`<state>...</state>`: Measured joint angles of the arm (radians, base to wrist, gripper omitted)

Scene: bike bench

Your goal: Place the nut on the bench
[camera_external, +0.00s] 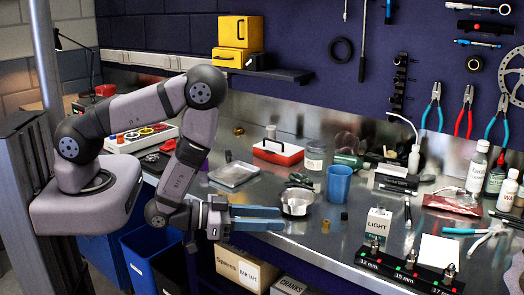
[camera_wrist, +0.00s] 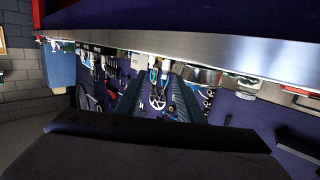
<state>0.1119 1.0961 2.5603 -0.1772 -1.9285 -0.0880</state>
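My gripper (camera_external: 283,218) reaches right, level, at the front edge of the bench (camera_external: 305,246), its fingertips close to a shiny metal bowl (camera_external: 297,203). Its two blue-grey fingers look apart in the wrist view (camera_wrist: 156,80), with background showing between them. No nut is clearly visible between them; a tiny dark-and-brown spot there is too small to name. A small brass-coloured piece (camera_external: 326,226) lies on the bench right of the fingertips, with a dark small piece (camera_external: 344,216) beside it. I cannot tell whether either is the nut.
A blue cup (camera_external: 339,184) stands behind the bowl. A clear tray (camera_external: 234,174) and a red box (camera_external: 277,152) are further back. Bins and cardboard boxes (camera_external: 245,269) sit below the bench.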

